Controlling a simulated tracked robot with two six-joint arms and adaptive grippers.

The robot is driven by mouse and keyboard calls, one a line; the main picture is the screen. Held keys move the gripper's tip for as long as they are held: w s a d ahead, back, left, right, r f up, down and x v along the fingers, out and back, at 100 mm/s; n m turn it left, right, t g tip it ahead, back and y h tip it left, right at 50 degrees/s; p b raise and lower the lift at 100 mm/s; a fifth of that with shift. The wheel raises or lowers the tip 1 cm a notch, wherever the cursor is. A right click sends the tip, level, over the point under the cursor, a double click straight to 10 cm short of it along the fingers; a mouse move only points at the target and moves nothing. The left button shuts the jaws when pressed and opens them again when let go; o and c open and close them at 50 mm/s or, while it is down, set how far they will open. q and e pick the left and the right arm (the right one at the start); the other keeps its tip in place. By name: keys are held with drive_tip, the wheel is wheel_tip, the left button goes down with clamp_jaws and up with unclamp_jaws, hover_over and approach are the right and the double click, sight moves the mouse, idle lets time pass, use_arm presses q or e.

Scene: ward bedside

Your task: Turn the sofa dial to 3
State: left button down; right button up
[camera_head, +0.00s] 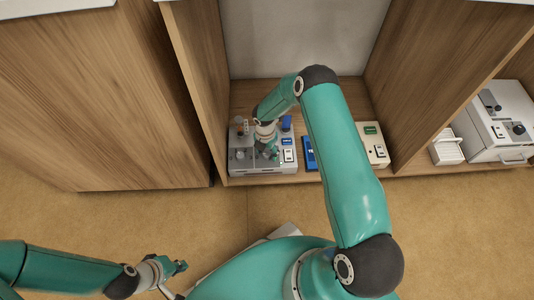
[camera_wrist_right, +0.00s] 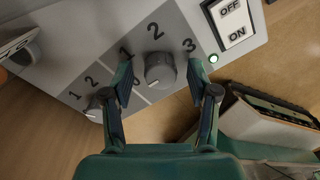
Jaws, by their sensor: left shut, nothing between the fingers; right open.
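A grey control panel (camera_head: 240,163) stands on the shelf in the head view. In the right wrist view, a round grey dial (camera_wrist_right: 160,70) sits on this panel (camera_wrist_right: 70,30), with 0, 1, 2 and 3 printed around it. Its pale mark appears to point down-left, towards the 0. My right gripper (camera_wrist_right: 160,85) is open, its fingers on either side of this dial, without clear contact. A second dial (camera_wrist_right: 97,108) is partly hidden by the left finger. No sofa label is readable. My left gripper (camera_head: 181,267) is shut and empty, low over the floor.
A blue item (camera_head: 309,153) and a cream box (camera_head: 373,145) stand right of the panel. Wooden cubby walls flank my right arm. A white machine (camera_head: 500,122) is farther right.

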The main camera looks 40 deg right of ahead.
drive_tip(key=shift+f, duration=0.2)
clamp_jaws()
idle(0.3)
